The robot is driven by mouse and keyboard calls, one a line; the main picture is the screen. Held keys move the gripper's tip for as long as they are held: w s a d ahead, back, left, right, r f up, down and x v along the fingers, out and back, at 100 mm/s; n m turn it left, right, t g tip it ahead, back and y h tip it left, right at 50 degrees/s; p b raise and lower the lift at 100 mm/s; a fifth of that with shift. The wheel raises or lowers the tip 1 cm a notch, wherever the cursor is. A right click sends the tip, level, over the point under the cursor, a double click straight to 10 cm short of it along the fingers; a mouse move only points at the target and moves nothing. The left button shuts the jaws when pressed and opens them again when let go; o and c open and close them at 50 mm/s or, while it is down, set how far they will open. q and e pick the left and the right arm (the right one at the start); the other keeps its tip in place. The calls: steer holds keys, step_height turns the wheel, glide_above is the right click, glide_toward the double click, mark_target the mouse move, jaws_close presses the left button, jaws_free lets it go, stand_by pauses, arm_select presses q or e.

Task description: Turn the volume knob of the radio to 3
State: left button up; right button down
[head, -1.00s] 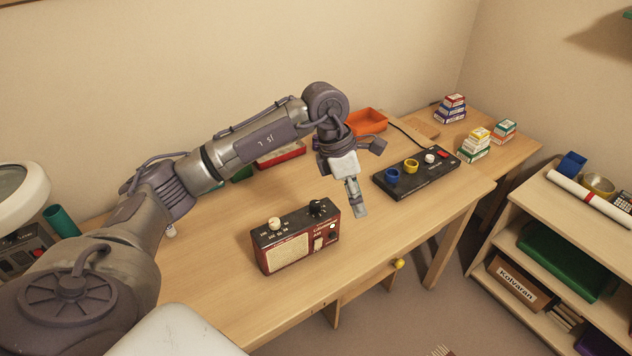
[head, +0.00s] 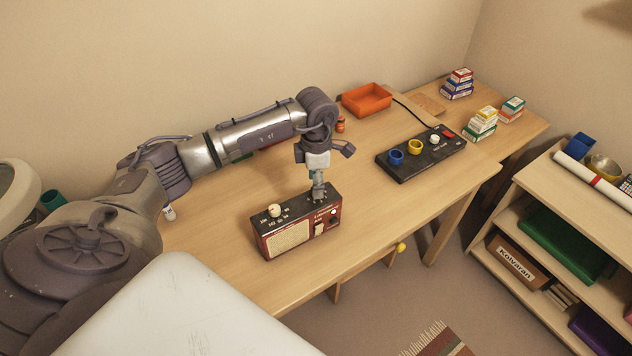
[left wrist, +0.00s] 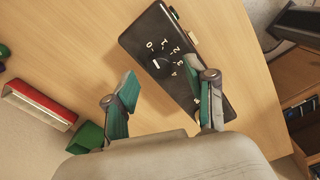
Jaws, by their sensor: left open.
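The dark red and black radio (head: 290,240) stands on the desk. In the left wrist view, a black knob (left wrist: 158,66) with a white mark sits on the radio's black top (left wrist: 147,38), with white numerals around part of it. In the head view a cream knob (head: 275,210) stands at the top's left end. My left gripper (head: 318,197) points down over the top's right end and hides the black knob there. In the left wrist view it is open (left wrist: 168,84), with its fingers apart. The pointer's exact reading is unclear. My right gripper is not in view.
Behind the radio to the right lies a black panel (head: 423,158) with blue, yellow and white knobs. An orange tray (head: 367,100) and small box stacks (head: 458,83) stand farther back. A shelf unit (head: 545,215) is at the right. The desk in front of the panel is clear.

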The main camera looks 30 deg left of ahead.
arm_select(q)
steer(key=shift+f, duration=0.9)
steer(key=shift+c, duration=1.5)
jaws_close()
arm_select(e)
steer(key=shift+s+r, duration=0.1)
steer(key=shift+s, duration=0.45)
